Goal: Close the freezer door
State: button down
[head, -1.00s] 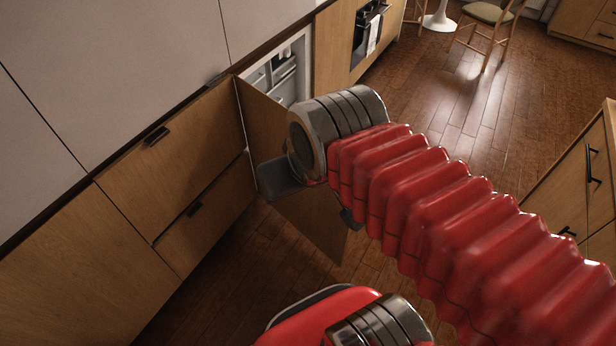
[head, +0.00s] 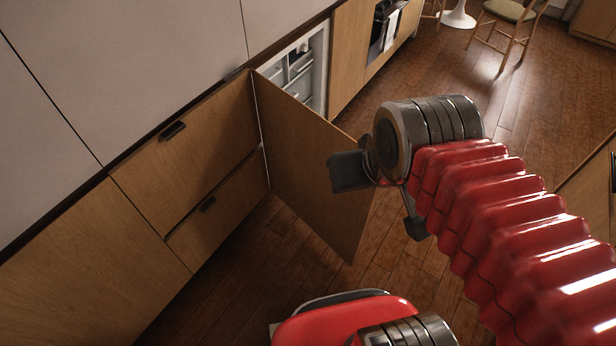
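The freezer door (head: 305,165) is a wooden panel hinged at its left edge beside the drawers. It stands swung open into the room. Behind it the white freezer interior (head: 300,72) shows, with shelves or drawers inside. My gripper (head: 382,200) is in front of the door's free edge, at its right side in the picture. One dark finger overlaps the door's edge and the other hangs lower right over the floor. The fingers look spread apart with nothing between them. I cannot tell whether the gripper touches the door.
An oven (head: 385,25) with a towel is beyond the freezer. Wooden floor (head: 480,90) is open at the right. A chair (head: 505,25) stands at the back.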

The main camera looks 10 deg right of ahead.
aim_at(298, 142)
jog(key=u, duration=0.1)
jog(key=i, duration=0.5)
jog(key=z, duration=0.05)
jog(key=k, duration=0.7)
jog(key=u, duration=0.95)
jog(key=i, duration=0.7)
jog(key=u, duration=0.05)
